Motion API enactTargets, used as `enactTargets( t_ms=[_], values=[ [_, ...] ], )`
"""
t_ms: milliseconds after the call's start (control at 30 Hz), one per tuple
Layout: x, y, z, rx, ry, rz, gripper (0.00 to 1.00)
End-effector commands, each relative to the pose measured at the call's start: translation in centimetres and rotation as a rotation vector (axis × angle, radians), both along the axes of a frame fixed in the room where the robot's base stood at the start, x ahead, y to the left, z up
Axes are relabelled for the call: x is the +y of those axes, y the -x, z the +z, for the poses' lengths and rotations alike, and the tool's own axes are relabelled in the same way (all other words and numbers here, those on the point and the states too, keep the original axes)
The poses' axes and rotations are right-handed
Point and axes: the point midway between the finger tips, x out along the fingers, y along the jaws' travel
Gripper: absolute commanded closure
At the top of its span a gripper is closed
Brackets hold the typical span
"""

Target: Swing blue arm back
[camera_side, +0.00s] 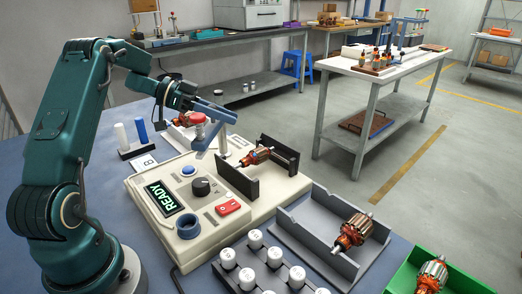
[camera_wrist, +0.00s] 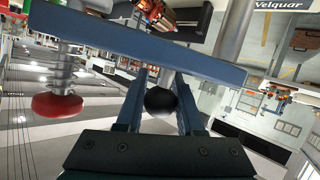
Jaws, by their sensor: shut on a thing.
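The blue arm (camera_side: 214,109) is a flat bar on a grey post of the cream winding machine (camera_side: 150,195). In the wrist view the blue arm (camera_wrist: 130,42) crosses the upper part of the picture. The side view hides the knob.
A copper armature (camera_side: 257,156) sits between black supports on the machine. The display (camera_side: 168,199) reads READY. Another armature (camera_side: 354,231) lies in a grey tray (camera_side: 305,240), and another (camera_side: 432,275) in a green tray. White-capped cylinders (camera_side: 247,278) stand in front.

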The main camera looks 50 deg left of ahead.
Motion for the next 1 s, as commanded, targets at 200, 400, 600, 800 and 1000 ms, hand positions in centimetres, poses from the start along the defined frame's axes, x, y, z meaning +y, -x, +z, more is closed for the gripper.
enactTargets(
  t_ms=[200, 400, 600, 800, 1000],
  values=[
    [0.2, 0.5, 0.0, -0.003, 0.000, -0.113, 1.00],
    [0.4, 0.9, 0.0, -0.005, 0.001, -0.191, 1.00],
    [0.5, 1.1, 0.0, -0.004, 0.001, -0.253, 1.00],
    [0.6, 1.3, 0.1, -0.006, 0.001, -0.298, 1.00],
    [0.7, 1.4, 0.1, -0.007, 0.002, -0.325, 1.00]
  ],
)
